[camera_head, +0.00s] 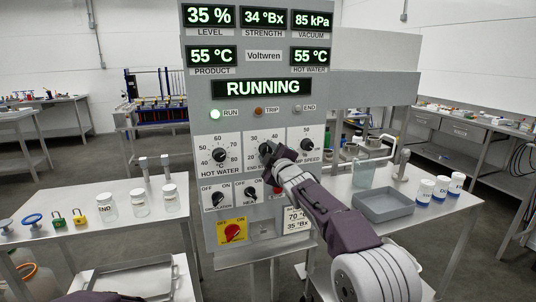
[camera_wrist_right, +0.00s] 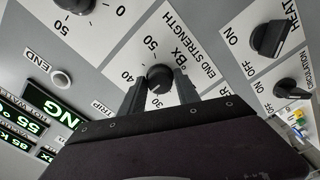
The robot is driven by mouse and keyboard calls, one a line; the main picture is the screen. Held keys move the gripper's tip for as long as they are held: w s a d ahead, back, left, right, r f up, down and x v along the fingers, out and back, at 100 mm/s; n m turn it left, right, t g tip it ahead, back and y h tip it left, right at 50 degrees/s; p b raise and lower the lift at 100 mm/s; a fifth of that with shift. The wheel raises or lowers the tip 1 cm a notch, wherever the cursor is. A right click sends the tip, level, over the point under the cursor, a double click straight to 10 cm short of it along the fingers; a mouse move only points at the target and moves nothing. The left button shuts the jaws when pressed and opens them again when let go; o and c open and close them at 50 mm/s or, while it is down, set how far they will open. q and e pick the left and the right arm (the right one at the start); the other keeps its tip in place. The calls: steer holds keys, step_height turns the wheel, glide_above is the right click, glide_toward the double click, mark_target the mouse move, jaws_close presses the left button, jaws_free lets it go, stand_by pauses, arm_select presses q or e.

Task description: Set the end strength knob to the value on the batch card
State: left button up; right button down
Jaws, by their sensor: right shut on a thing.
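The end strength knob (camera_head: 265,148) is black, on a white dial plate in the middle of the panel. In the right wrist view the knob (camera_wrist_right: 160,78) sits between the two dark fingers of my right gripper (camera_wrist_right: 160,90), which is shut on it. The dial shows 30, 40 and 50 around it; I cannot read its pointer surely. In the head view my right gripper (camera_head: 272,155) covers part of that dial. The batch card (camera_head: 297,221) at the panel's lower right reads 70 °C and 35 °Bx, partly hidden by my arm. My left gripper is not in view.
The hot water knob (camera_head: 219,154) and pump speed knob (camera_head: 306,145) flank the dial. Below are two black switches and a red-yellow main switch (camera_head: 232,232). The display (camera_head: 247,88) reads RUNNING, with strength 34 °Bx. A grey tray (camera_head: 384,205) stands right.

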steer(key=shift+f, duration=0.2)
steer(key=c, duration=0.9)
jaws_free()
steer(key=shift+r, duration=0.1)
steer(key=shift+s, duration=0.1)
steer(key=b+v, duration=0.4)
steer(key=v, duration=0.5)
